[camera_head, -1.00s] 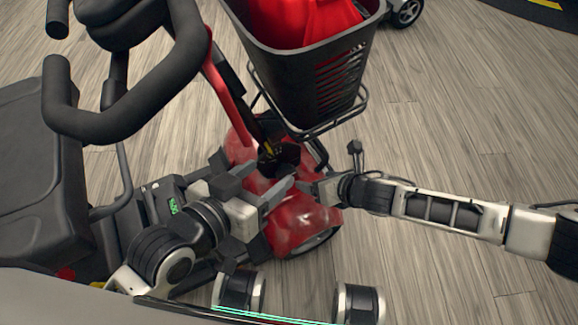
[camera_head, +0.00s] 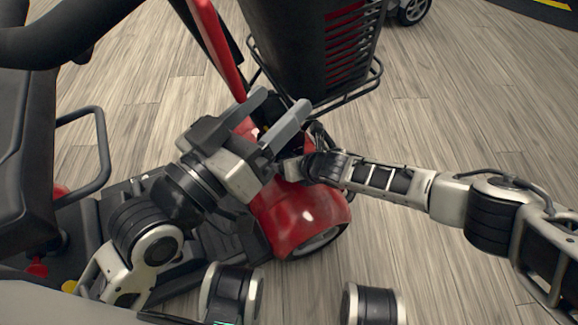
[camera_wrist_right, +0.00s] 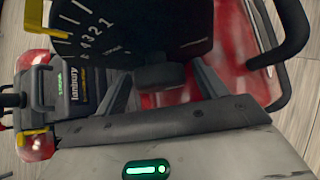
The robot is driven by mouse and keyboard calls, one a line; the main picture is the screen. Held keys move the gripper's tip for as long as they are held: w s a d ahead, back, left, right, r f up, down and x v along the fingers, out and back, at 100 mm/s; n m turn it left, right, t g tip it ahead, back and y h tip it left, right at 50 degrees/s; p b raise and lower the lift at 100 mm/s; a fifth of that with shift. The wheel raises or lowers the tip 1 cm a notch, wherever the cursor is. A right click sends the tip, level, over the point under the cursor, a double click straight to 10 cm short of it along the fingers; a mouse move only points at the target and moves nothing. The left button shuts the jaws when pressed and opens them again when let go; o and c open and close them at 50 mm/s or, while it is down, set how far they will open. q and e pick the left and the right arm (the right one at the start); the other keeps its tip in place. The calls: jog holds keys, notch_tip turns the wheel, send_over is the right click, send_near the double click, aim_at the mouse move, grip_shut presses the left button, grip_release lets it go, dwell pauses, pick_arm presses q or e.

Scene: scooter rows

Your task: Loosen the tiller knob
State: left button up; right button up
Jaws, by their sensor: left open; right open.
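The tiller knob (camera_wrist_right: 160,76) shows in the right wrist view as a dark block below a black dial plate with numerals (camera_wrist_right: 120,28). My right gripper (camera_wrist_right: 162,88) is open, with one finger on each side of the knob; I cannot tell whether they touch it. In the head view my right gripper (camera_head: 292,168) reaches in from the right to the tiller's lower part, and the knob is hidden there. My left gripper (camera_head: 284,102) is open and empty, in front of the tiller (camera_head: 216,45) and above the red front cover (camera_head: 300,215).
A black basket (camera_head: 300,55) hangs at the tiller's far side. Handlebars (camera_head: 85,35) cross the upper left, and the seat (camera_head: 22,150) stands at the left. Wood floor (camera_head: 450,110) is clear to the right. Another scooter's wheel (camera_head: 413,10) shows at the top.

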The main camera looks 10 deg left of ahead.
jog(key=shift+c, duration=0.3)
jog(key=c, duration=0.9)
